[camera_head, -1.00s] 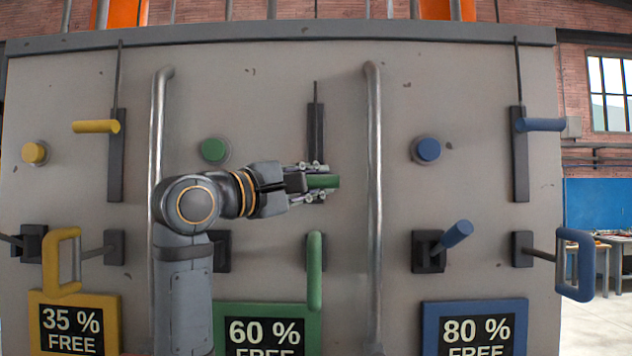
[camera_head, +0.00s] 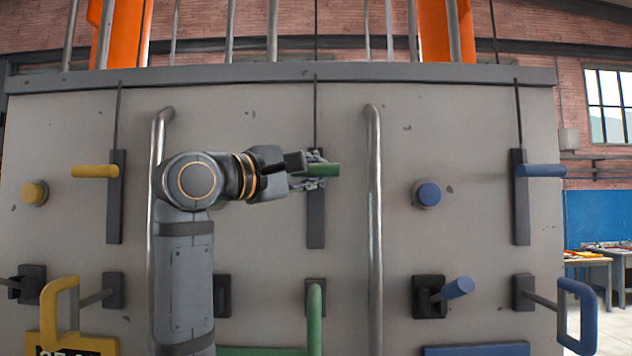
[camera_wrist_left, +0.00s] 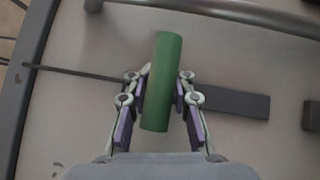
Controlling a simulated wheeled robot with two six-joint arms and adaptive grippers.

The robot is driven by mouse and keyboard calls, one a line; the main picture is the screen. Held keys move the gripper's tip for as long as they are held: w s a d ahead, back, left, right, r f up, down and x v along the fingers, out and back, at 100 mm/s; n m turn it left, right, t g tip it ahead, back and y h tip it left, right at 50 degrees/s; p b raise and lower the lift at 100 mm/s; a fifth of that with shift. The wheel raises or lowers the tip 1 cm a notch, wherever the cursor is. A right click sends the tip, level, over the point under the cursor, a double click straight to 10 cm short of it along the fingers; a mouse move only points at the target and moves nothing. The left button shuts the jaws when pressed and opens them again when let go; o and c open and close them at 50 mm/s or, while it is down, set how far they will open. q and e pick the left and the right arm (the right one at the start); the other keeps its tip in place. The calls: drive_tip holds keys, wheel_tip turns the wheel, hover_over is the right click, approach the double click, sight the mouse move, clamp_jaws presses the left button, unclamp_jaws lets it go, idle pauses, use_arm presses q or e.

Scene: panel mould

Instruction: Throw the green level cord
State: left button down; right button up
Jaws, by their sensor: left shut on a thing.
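The green level cord's handle (camera_head: 322,170) is a short green cylinder at the upper part of the dark middle track (camera_head: 316,225). It stands about level with the yellow and blue bar handles beside it. A thin dark cord runs up from the track. My left gripper (camera_head: 312,170) is shut on the green handle. In the left wrist view the green handle (camera_wrist_left: 162,60) lies between the two fingers of my left gripper (camera_wrist_left: 160,95). My right gripper is not in view.
A yellow handle (camera_head: 94,171) and a blue handle (camera_head: 542,170) sit on similar tracks. Upright rails stand left and right (camera_head: 374,220) of my gripper. A green lever (camera_head: 315,320), blue lever (camera_head: 458,288) and blue knob (camera_head: 428,194) project from the panel.

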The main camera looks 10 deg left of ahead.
use_arm(q)
drive_tip(key=shift+s+r, duration=0.1)
drive_tip(key=shift+r, duration=0.2)
drive_tip(key=c, duration=1.1)
unclamp_jaws()
drive_tip(key=shift+s, duration=0.1)
drive_tip(key=v, duration=1.2)
drive_tip(key=shift+f, duration=0.15)
drive_tip(key=shift+d, duration=0.1)
